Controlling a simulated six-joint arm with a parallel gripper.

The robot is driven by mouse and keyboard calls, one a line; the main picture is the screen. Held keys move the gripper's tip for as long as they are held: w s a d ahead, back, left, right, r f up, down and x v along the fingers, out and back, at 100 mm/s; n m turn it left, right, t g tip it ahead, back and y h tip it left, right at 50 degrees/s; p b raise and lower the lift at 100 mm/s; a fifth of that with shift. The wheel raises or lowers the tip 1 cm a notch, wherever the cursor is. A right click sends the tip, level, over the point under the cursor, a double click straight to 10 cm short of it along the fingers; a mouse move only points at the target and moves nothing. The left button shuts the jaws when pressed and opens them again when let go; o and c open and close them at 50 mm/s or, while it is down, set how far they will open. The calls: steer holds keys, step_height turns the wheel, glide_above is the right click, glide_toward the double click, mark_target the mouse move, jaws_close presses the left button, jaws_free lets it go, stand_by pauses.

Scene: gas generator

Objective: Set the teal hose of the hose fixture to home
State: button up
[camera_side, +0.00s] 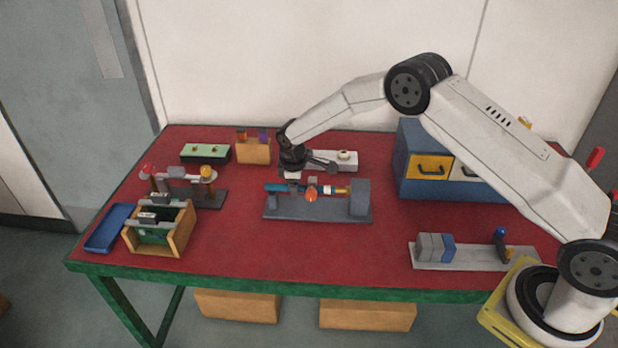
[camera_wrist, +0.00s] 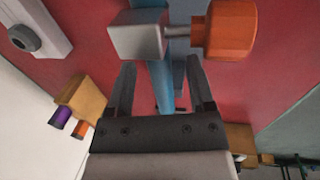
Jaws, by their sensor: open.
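The hose fixture has a grey-blue base (camera_side: 315,213) and an upright grey block (camera_side: 360,198) at its right end. The teal hose (camera_side: 274,187) lies along it at the left, pointing right toward a brass-coloured fitting (camera_side: 342,190). An orange knob (camera_side: 311,195) and a small grey clamp block sit along the hose line. In the wrist view, my gripper (camera_wrist: 160,72) is open and the teal hose (camera_wrist: 158,92) runs between its two fingers. The clamp block (camera_wrist: 137,36) and orange knob (camera_wrist: 231,28) are just beyond the fingertips. I cannot tell whether the fingers touch the hose.
A wooden block (camera_side: 254,152) with coloured plugs is behind left. A wooden crate (camera_side: 176,242) and blue tray (camera_side: 107,232) are at left. The red tabletop in front is clear.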

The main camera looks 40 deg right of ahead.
steer(key=shift+f, duration=0.1)
jaws_close()
stand_by(1.5)
